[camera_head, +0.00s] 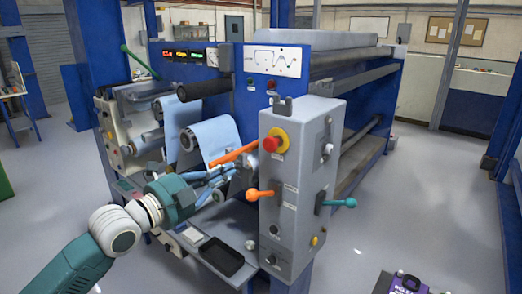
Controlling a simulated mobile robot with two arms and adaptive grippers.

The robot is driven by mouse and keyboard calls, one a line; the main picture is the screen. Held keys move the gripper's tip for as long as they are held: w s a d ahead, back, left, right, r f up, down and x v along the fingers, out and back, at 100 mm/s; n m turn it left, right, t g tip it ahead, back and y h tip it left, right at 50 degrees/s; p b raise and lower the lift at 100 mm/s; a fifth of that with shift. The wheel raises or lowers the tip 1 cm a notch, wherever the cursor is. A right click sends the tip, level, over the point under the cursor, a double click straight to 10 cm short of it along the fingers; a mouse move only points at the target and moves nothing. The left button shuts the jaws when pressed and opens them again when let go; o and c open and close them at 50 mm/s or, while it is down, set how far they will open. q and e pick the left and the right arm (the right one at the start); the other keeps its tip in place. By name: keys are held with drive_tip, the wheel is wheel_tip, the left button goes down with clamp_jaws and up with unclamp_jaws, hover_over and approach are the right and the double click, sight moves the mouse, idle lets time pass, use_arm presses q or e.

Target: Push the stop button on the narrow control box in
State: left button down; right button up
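The narrow control box (297,190) is a tall grey box at the front right corner of the blue machine. The stop button (271,142) is a red mushroom knob on a yellow base, high on the box's front face. My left arm comes in from the lower left. My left gripper (222,182) is in front of the machine's rollers, left of the box and lower than the button in the picture. Its fingers blend with the blue parts behind, so their opening is unclear. I see no contact with the button.
Orange levers (262,194) stick out at the box's left side, and a teal-knobbed lever (340,202) at its right. A black tray (221,257) lies on a shelf below. The grey floor (430,200) at right is mostly clear.

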use_arm(q)
drive_tip(key=shift+w, duration=0.15)
drive_tip(key=p, duration=0.5)
approach(268, 149)
drive_tip(key=x, duration=0.6)
drive_tip(key=shift+r, duration=0.25)
drive_tip(key=shift+w+d+f+p, duration=0.15)
drive_tip(key=shift+w+d+p, duration=0.2)
drive_tip(key=shift+w, duration=0.1)
